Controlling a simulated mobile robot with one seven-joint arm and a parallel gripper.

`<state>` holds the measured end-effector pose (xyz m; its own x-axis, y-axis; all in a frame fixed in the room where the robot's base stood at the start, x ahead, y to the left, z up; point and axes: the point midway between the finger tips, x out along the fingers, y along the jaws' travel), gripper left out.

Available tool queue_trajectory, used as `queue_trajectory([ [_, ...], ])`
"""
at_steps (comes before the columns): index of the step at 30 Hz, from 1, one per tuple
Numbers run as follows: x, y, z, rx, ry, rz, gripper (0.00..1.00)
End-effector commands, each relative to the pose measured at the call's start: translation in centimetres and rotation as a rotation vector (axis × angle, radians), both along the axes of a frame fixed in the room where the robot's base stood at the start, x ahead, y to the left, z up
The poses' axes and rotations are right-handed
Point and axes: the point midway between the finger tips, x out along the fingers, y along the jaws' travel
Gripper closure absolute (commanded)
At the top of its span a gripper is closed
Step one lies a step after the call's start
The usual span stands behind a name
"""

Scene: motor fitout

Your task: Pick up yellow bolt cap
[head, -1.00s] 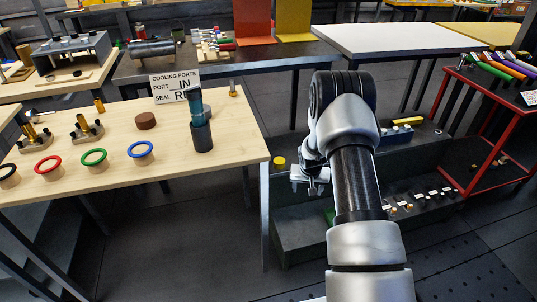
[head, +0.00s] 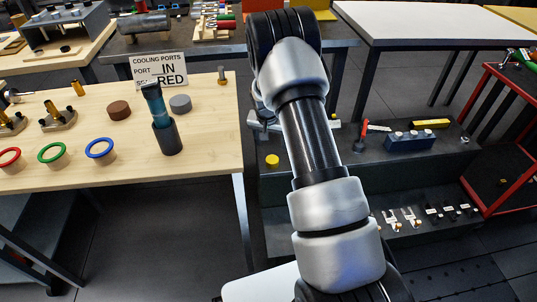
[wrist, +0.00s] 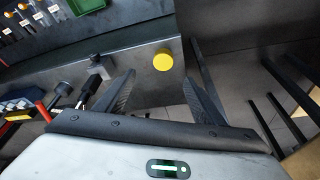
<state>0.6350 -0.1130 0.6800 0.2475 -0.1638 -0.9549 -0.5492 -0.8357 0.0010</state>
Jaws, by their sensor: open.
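The yellow bolt cap (head: 272,160) sits on the dark grey upper step of the bench, near its left end, in the head view. In the wrist view the yellow bolt cap (wrist: 164,61) lies beyond the fingertips, between their lines and right of centre. My gripper (wrist: 160,84) is open, with its two dark fingers spread and nothing between them. In the head view my arm hides most of the gripper, which is above and behind the cap.
The stepped bench (head: 440,158) holds a blue block (head: 409,142), a yellow block (head: 430,123) and small labelled parts on its lower step. A wooden table (head: 215,135) with coloured rings stands left. A red-framed cart (head: 509,130) stands right.

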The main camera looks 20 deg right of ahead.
Motion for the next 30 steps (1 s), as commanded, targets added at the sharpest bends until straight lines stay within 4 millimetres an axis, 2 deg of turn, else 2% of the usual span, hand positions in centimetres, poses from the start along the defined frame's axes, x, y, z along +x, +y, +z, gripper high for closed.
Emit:
queue_trajectory([
  [4, 0.0, 0.2, 0.3, 0.001, 0.002, -0.01, 0.38],
  [7, 0.2, 0.0, -0.6, 0.002, 0.003, -0.013, 0.38],
  [21, 2.5, -1.5, -9.8, 0.003, 0.003, -0.012, 0.38],
  [30, 3.3, -1.8, -12.0, 0.002, 0.001, -0.011, 0.38],
])
